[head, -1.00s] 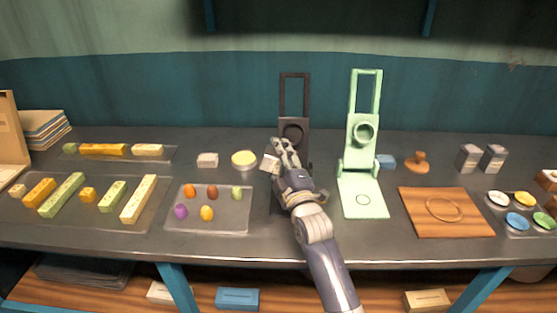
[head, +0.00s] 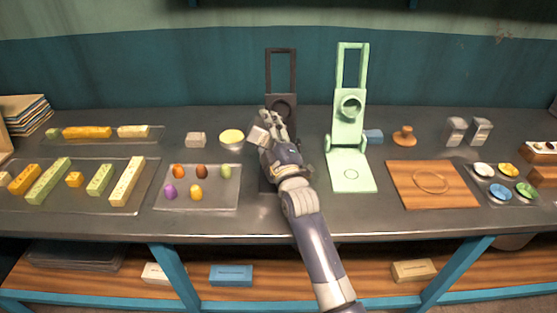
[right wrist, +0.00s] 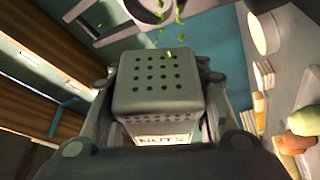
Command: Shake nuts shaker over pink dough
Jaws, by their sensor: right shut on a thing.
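My right gripper (head: 266,132) is shut on the nuts shaker (head: 257,136), a pale box held tilted in front of the dark press (head: 282,105). In the right wrist view the shaker (right wrist: 160,85) shows its perforated face and part of a "NUTS" label between the fingers. Small green bits (right wrist: 170,52) hang in the air near its holes. I cannot make out the pink dough; my right arm covers the lower part of the dark press. My left gripper is not in view.
A bowl with yellow contents (head: 231,136) stands just left of the shaker. A tray of coloured egg-shaped pieces (head: 215,200) lies at the front left. A green press (head: 348,155) stands close on the right, then a wooden board (head: 450,198). Two more shakers (head: 467,132) stand farther right.

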